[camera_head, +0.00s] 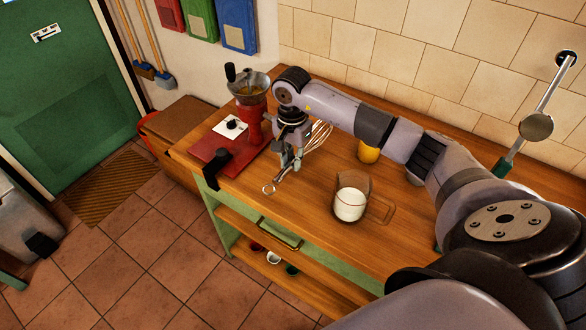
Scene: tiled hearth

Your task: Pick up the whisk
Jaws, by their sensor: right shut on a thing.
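The whisk (319,135) has thin wire loops that show to the right of my right gripper. Its metal handle runs down to the left and ends in a ring near the front of the wooden counter (390,240). My right gripper (290,162) points down and is shut on the whisk's handle. The fingers hide the middle of the whisk. I cannot tell whether the whisk touches the counter or is just above it. My left gripper is not in view.
A red grinder (253,125) with a metal hopper stands close to the left of the gripper. A yellow cup (368,152) is behind, partly hidden by my arm. The tiled wall (400,45) bounds the back.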

